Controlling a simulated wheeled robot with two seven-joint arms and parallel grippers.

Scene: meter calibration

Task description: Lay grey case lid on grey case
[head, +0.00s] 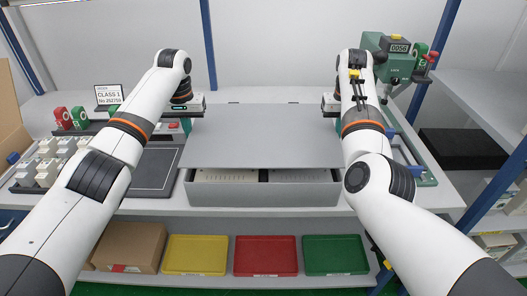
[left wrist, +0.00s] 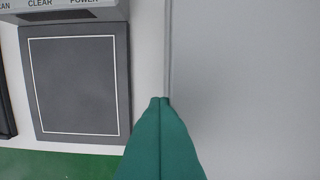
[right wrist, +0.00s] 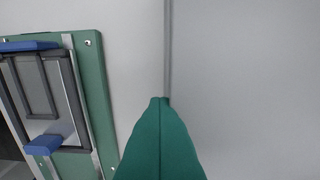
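The grey case lid (head: 262,135) is a wide flat grey panel. It lies level over the back of the grey case (head: 262,194) and hides most of it. My left gripper (left wrist: 160,100) is shut on the lid's left edge in the left wrist view. My right gripper (right wrist: 160,100) is shut on the lid's opposite edge in the right wrist view. In the head view both fingertips are hidden. I cannot tell whether the lid touches the case's rim.
A dark pad device (head: 152,172) lies left of the case. A green-framed fixture (right wrist: 92,100) with blue handles stands right of it. A green stamping machine (head: 392,62) stands at the back right. Yellow (head: 196,254), red (head: 265,255) and green (head: 335,254) trays sit on the lower shelf.

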